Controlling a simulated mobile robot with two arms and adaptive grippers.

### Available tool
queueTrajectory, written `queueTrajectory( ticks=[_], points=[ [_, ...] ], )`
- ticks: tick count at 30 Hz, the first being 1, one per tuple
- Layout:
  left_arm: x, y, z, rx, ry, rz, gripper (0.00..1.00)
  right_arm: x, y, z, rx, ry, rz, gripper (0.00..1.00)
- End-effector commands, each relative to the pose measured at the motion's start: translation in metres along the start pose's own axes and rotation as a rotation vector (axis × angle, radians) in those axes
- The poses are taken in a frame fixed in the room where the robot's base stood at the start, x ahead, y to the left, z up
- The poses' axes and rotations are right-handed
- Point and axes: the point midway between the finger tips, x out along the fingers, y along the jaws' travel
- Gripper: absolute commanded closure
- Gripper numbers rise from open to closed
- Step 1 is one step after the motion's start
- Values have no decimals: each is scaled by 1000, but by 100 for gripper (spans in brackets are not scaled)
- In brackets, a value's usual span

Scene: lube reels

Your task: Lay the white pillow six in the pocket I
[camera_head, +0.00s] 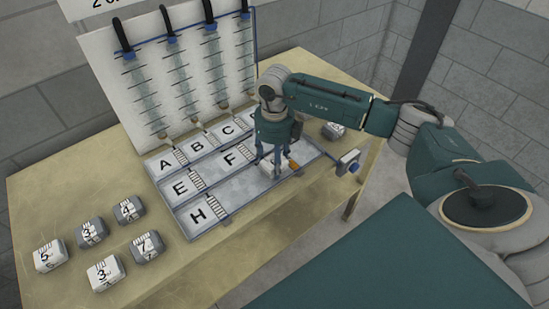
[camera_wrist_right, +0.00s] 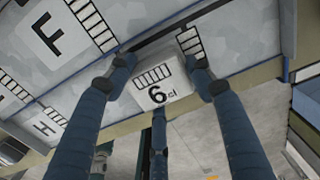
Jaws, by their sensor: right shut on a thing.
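The white pillow six (camera_head: 267,168) is held between the fingers of my right gripper (camera_head: 270,158), over the right part of the lettered tray (camera_head: 240,190). In the right wrist view the pillow (camera_wrist_right: 160,88) shows its black 6 and a striped mark, with fingers on both sides. Pocket I's letter cannot be made out; the gripper and pillow cover part of that area. The F plate (camera_wrist_right: 55,38) and H plate (camera_wrist_right: 48,125) lie to the left of the pillow in the wrist view. My left gripper is not in view.
Several white and grey numbered pillows, one marked 5 (camera_head: 50,256), stand on the table left of the tray. Another pillow (camera_head: 333,131) lies beyond the tray at right. A white board (camera_head: 170,75) with black hoses rises behind.

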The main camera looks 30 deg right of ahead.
Motion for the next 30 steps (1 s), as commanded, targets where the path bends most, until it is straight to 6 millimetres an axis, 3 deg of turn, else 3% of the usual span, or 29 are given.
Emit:
queueTrajectory(
  ticks=[10,11,13,25,30],
  points=[
    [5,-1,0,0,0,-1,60,5,0,0,0,-1,0,71],
    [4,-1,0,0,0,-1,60,3,0,0,1,-1,0,44],
    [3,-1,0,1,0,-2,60,3,0,0,1,-1,0,30],
    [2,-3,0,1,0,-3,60,-4,0,2,1,-4,1,28],
    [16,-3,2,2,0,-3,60,-30,-1,3,2,-9,0,28]
  ],
)
